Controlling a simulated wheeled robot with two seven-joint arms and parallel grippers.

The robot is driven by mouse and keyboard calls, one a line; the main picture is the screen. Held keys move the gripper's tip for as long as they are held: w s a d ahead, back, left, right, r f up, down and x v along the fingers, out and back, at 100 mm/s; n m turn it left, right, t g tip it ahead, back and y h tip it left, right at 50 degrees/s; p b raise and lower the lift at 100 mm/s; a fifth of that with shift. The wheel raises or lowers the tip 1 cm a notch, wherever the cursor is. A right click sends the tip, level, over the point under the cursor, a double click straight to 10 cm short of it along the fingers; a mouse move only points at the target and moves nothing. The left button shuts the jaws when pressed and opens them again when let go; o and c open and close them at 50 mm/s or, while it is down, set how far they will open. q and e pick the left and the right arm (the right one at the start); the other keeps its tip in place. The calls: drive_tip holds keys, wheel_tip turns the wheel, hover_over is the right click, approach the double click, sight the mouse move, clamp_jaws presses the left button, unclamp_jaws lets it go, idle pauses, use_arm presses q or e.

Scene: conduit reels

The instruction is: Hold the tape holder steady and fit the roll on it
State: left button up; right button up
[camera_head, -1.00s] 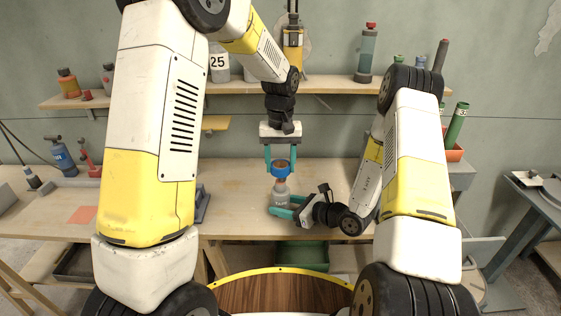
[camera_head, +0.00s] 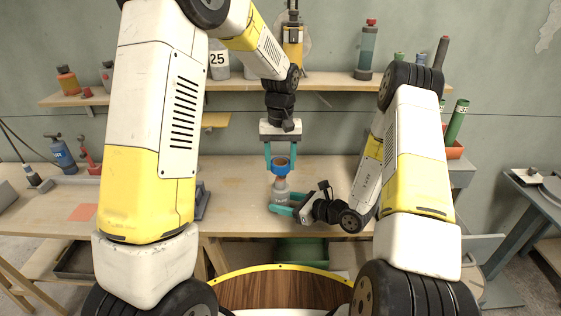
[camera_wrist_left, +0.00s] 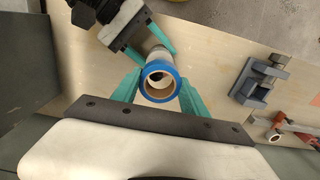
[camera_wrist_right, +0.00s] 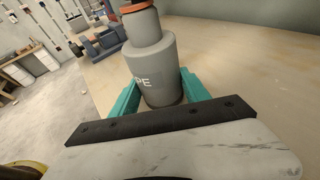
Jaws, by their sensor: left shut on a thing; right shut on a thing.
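The tape holder (camera_head: 281,194) is a grey upright post with a wide, lettered lower body and an orange band. My right gripper (camera_head: 275,205) is shut around its lower body, also seen in the right wrist view (camera_wrist_right: 158,88). The roll (camera_head: 281,171) is a blue ring with a tan core. My left gripper (camera_head: 281,164) is shut on it from above, one finger on each side. In the left wrist view the roll (camera_wrist_left: 148,90) shows its open bore, with something dark and pale inside. I cannot tell whether the roll touches the post.
The wooden workbench (camera_head: 240,190) is mostly clear around the holder. A grey-blue fixture (camera_wrist_left: 258,84) lies on the bench. A shelf (camera_head: 235,87) with several bottles runs behind.

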sight(280, 177)
use_arm(q)
drive_tip(key=shift+f, duration=3)
idle(0.3)
drive_tip(key=o, duration=1.2)
wheel_tip(280, 177, up, 12)
use_arm(e)
drive_tip(key=o, duration=1.1)
drive_tip(key=shift+c, duration=0.2)
